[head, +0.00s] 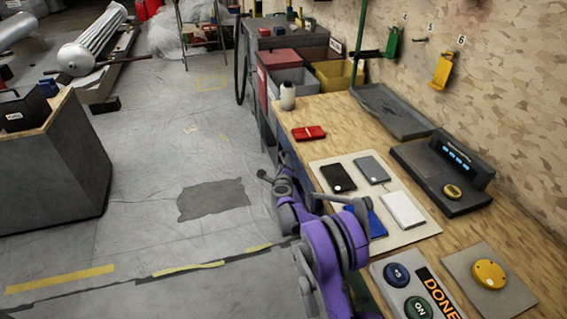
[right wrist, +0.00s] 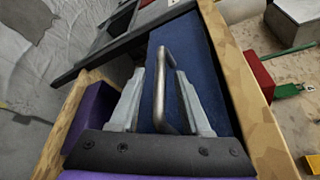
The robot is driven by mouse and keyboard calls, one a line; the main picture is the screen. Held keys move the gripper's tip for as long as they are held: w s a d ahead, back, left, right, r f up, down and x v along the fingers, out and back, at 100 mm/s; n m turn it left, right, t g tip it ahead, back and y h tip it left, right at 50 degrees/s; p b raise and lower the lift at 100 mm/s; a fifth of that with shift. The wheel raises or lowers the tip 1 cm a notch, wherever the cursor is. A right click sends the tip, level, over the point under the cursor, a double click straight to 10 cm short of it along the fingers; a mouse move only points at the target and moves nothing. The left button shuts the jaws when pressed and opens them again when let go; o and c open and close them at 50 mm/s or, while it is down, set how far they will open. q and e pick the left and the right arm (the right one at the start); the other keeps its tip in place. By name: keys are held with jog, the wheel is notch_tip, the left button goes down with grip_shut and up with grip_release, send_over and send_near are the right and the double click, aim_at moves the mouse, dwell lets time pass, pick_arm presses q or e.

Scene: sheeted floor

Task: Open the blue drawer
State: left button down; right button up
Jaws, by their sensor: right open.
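The blue drawer (right wrist: 200,50) fills the middle of the right wrist view, with a grey metal bar handle (right wrist: 163,88) on its front. My right gripper (right wrist: 160,72) is open, with one finger on each side of the handle. I cannot tell whether the fingers touch it. In the head view my right gripper (head: 270,180) is beside the workbench's left edge, low down, partly hidden by my purple arm. Only a narrow blue strip shows under the bench edge there. The drawer looks shut, but this is hard to tell. My left gripper is not in view.
The wooden workbench (head: 330,140) carries a red box (head: 309,133), a board with several flat devices (head: 402,209), a console (head: 440,175) and button panels (head: 418,290). Grey floor (head: 150,150) to the left is open, up to a dark cabinet (head: 50,165).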

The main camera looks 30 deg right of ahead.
jog(key=shift+x, duration=0.8)
grip_shut()
dwell(0.9)
